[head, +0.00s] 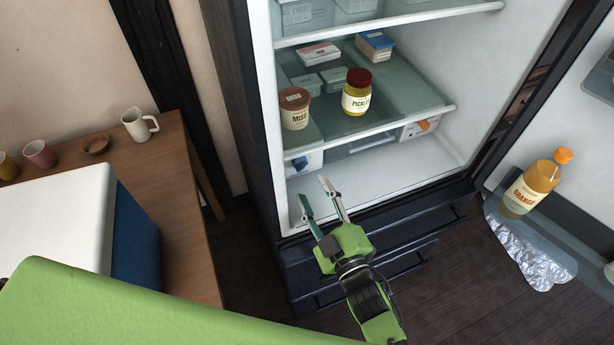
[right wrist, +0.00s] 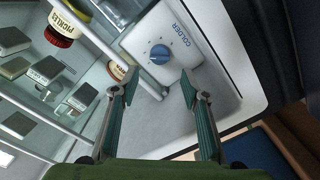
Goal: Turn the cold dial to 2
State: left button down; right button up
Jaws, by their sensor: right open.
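The cold dial (right wrist: 160,54) is a round blue knob with a pale pointer mark, on a white box (right wrist: 180,35) lettered "COLDER". In the head view the dial (head: 301,163) sits at the fridge's left inner wall, just under the lower glass shelf. My right gripper (head: 314,189) is open and empty at the front of the fridge, in front of and below the dial. In the right wrist view its fingertips (right wrist: 160,78) are spread to either side below the knob, apart from it. The numbers around the dial are too small to read. My left gripper is out of view.
The glass shelf (head: 372,133) above bears a miso tub (head: 294,110) and a pickle jar (head: 357,94). An orange knob (head: 424,125) is at the right. The open door holds an orange bottle (head: 532,184). The fridge floor (head: 395,170) is clear.

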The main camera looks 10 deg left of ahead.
jog(key=v, duration=0.4)
jog(key=shift+s+d, duration=0.1)
jog(key=shift+s, duration=0.05)
dwell(0.4)
